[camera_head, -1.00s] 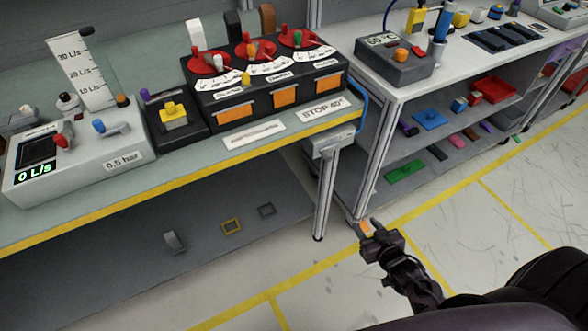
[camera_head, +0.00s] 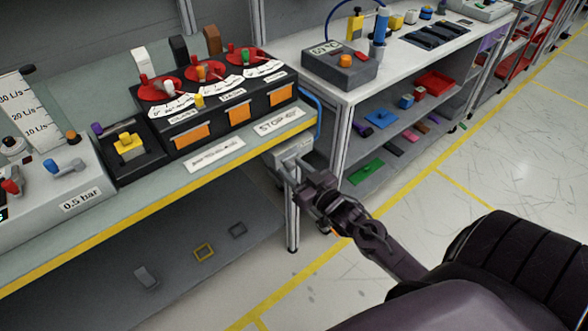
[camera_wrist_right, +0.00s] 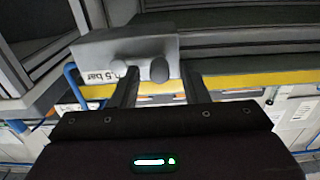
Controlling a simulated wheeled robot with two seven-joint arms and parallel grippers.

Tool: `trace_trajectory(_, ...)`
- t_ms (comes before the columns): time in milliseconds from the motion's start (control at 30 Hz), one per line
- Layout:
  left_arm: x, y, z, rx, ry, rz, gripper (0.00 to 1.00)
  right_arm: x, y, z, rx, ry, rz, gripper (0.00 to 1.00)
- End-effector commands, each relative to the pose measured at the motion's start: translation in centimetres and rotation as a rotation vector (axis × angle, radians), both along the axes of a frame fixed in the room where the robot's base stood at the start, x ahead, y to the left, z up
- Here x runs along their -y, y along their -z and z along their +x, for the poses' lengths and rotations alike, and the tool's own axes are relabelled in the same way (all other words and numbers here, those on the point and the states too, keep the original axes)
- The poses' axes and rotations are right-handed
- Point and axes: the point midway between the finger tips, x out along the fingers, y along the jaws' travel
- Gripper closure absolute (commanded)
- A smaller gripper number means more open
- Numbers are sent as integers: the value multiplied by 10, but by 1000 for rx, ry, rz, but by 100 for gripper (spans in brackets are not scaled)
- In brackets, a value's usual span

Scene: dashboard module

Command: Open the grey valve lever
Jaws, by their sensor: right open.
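A grey valve box (camera_head: 290,148) is mounted under the right front corner of the workbench. In the right wrist view this box (camera_wrist_right: 110,48) carries a label that ends in "5 bar". A grey rounded lever end (camera_wrist_right: 160,70) sticks out of its front toward the camera. My right gripper (camera_head: 293,174) is just in front of the box and hides part of the lever in the head view. In the wrist view its fingers (camera_wrist_right: 160,90) are apart, one on each side of the lever end; contact cannot be told. My left gripper is not in view.
The yellow bench edge (camera_head: 165,200) runs beside the valve, and a metal bench leg (camera_head: 293,222) stands below it. A blue hose (camera_head: 317,108) curves behind the box. A second shelf (camera_head: 395,125) stands to the right. The floor (camera_head: 490,185) at right is clear.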

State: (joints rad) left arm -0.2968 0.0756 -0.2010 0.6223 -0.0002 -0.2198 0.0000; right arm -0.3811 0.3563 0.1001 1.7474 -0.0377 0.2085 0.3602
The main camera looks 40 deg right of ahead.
Motion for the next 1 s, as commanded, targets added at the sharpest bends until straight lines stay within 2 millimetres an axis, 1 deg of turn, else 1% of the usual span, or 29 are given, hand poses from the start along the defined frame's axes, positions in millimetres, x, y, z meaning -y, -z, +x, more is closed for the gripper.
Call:
trace_trajectory(267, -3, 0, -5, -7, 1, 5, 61, 0, 0, 3, -1, 0, -1, 59)
trace_trajectory(300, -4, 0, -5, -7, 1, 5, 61, 0, 0, 3, -1, 0, -1, 60)
trace_trajectory(600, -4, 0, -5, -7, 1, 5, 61, 0, 0, 3, -1, 0, -1, 100)
trace_trajectory(833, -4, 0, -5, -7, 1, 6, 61, 0, 1, 2, 0, 0, -11, 100)
trace_trajectory(1000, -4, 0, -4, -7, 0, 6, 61, 0, 4, 3, 3, 0, -64, 100)
